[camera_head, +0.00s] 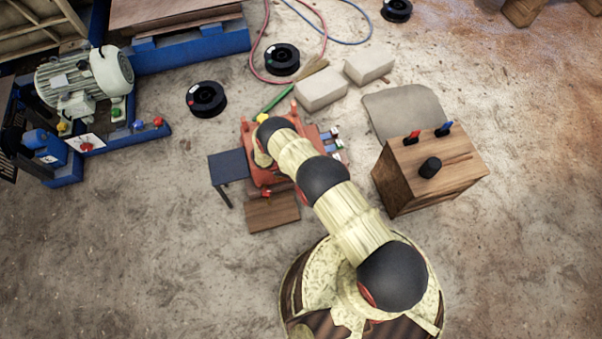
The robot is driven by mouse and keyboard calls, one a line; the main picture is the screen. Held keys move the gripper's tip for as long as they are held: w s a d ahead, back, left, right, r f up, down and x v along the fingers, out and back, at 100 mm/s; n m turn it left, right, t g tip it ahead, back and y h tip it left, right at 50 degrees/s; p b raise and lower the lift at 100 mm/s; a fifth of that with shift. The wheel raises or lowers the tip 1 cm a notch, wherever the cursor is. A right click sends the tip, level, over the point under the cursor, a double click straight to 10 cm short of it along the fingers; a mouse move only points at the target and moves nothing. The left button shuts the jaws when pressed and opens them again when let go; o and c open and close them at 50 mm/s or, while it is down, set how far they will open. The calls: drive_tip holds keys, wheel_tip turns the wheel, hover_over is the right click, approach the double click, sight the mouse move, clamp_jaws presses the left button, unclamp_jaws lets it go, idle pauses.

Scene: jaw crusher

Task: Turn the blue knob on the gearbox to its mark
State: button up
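At the left edge, a dark blue housing (50,155) carries a blue round part (35,138), which may be the knob on the gearbox; I cannot make out a mark on it. A white plate with a red knob (86,146) sits just right of it. My arm reaches from the lower middle up to an orange-red machine (247,140) near the centre, far to the right of the blue part. My gripper is not visible; the arm hides what lies beneath its end.
A motor (80,80) stands on the blue frame, with small coloured knobs along its edge. A dark blue stand (228,166) is beside the orange-red machine. Black spools (206,98) and pale blocks (320,90) lie behind. The lower-left floor is clear.

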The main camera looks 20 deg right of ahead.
drive_tip(key=v, duration=1.2)
idle(0.4)
